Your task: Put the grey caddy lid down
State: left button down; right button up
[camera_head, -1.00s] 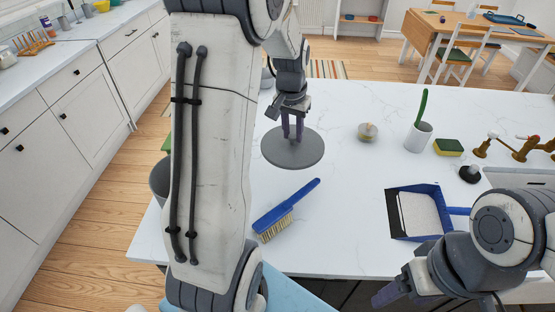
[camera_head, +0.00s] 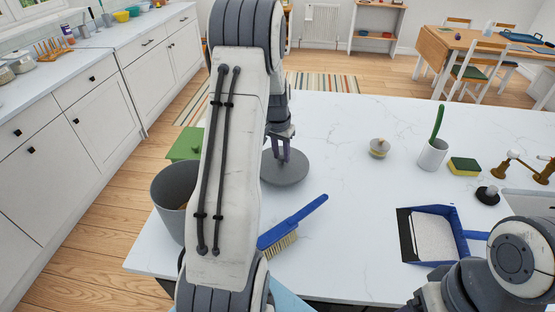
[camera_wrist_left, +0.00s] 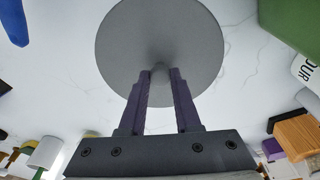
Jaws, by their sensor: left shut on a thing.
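The grey caddy lid (camera_head: 287,173) is a flat round disc with a small knob, partly hidden behind my left arm. My left gripper (camera_head: 282,154) is shut on its knob from above. In the left wrist view the lid (camera_wrist_left: 160,40) lies level just past the purple fingertips (camera_wrist_left: 160,80). It is over the white countertop; I cannot tell whether it touches. The grey caddy (camera_head: 170,195) stands open at the left, partly behind my left arm. My right gripper is at the lower right, its fingers out of sight.
A blue brush (camera_head: 293,222) lies in front of the lid. A blue dustpan (camera_head: 430,235), a small lidded pot (camera_head: 379,148), a white cup (camera_head: 432,154) and a sponge (camera_head: 464,166) are to the right. A green box (camera_head: 185,146) is behind the caddy. The counter between lid and pot is clear.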

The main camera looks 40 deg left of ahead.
aim_at(277, 162)
pick_arm(q)
jog(key=shift+w+a+f, duration=0.1)
jog(key=shift+a+f, duration=0.2)
jog(key=shift+a, duration=0.2)
jog(key=shift+w+a+f, duration=0.1)
jog(key=shift+a+f, duration=0.15)
jog(key=shift+a, duration=0.2)
notch_tip(277, 162, down, 4)
jog(key=shift+r+p, duration=0.1)
jog(key=shift+p, duration=0.8)
jog(key=shift+f, duration=0.25)
jog(key=shift+f, duration=0.15)
jog(key=c, duration=0.6)
grip_release()
